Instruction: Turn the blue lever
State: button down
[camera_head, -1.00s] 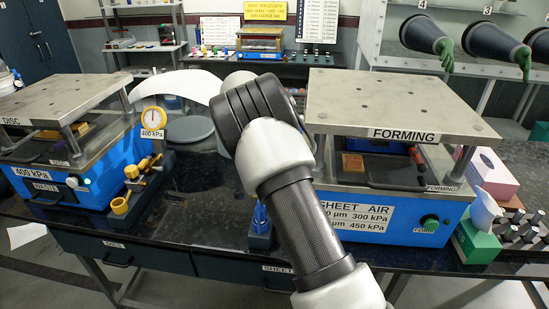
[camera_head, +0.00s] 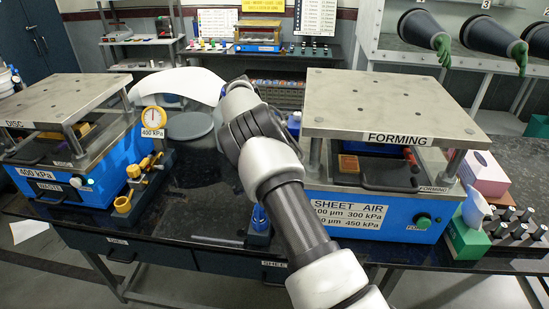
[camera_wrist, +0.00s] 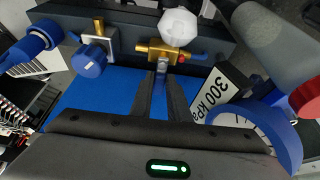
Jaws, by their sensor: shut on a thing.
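In the wrist view, my gripper (camera_wrist: 161,78) is at a brass valve (camera_wrist: 158,50), with its two dark fingers close together. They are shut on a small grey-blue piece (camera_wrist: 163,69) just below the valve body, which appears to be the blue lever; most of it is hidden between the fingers. A short blue stub (camera_wrist: 197,56) shows right of the valve, past a small red part. In the head view, my arm hides my gripper and the valve.
In the wrist view, a round blue gauge (camera_wrist: 280,125) with a 300 kPa label (camera_wrist: 211,98) is close on the right. A blue knob (camera_wrist: 92,58) and a white faceted knob (camera_wrist: 179,27) are near the valve. In the head view, the FORMING press (camera_head: 385,100) stands right of my arm.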

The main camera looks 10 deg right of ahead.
dwell(0.5)
jog(key=c, duration=1.7)
grip_release()
jog(key=shift+r, duration=0.1)
